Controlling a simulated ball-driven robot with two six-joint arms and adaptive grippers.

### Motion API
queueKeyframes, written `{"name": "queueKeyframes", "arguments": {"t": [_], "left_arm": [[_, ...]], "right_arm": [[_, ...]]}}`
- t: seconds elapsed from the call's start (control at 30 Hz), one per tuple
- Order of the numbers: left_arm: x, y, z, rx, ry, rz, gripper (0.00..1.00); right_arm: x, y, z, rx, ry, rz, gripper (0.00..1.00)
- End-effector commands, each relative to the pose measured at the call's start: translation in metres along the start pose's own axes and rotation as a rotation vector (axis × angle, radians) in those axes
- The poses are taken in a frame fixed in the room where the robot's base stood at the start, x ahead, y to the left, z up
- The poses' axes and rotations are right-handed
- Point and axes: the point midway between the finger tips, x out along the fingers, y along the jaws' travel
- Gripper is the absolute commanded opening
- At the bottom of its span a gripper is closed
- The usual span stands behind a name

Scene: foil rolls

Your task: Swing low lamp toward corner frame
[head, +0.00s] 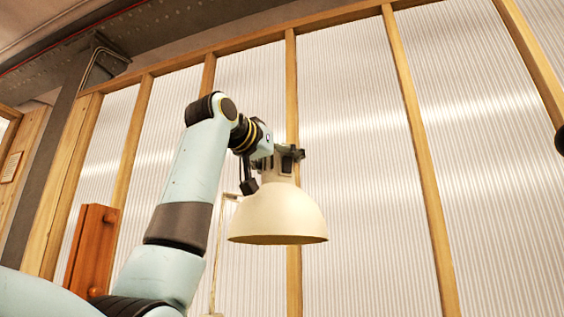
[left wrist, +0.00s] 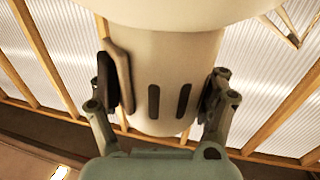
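The low lamp has a cream dome shade (head: 278,215) that opens downward and a narrow neck above it. In the left wrist view its pale neck (left wrist: 168,85), with two dark slots, fills the middle. My left gripper (head: 280,162) is at the neck, above the shade. In the left wrist view its fingers (left wrist: 160,92) lie on both sides of the neck, and the pads appear to press on it. The timber frame at the corner (head: 68,190) stands at the left, apart from the lamp. My right gripper is not in view.
Ribbed translucent panels (head: 350,130) between wooden posts form the wall behind. A reddish-brown wooden piece (head: 88,250) stands left of my arm. A dark beam (head: 150,40) runs overhead. A small dark shape (head: 560,140), not identifiable, touches the right edge.

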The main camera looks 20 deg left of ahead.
Motion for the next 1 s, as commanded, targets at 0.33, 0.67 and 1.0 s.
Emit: {"name": "queueKeyframes", "arguments": {"t": [0.33, 0.67, 1.0], "left_arm": [[0.000, 0.001, 0.001, -0.002, -0.003, 0.003, 0.90], [-0.024, 0.000, 0.000, 0.001, 0.002, 0.000, 0.90], [-0.097, 0.001, 0.001, 0.001, 0.000, 0.001, 0.90]], "right_arm": [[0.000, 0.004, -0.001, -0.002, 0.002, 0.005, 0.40], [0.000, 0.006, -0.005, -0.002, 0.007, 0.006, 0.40], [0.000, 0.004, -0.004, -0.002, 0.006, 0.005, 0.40]]}}
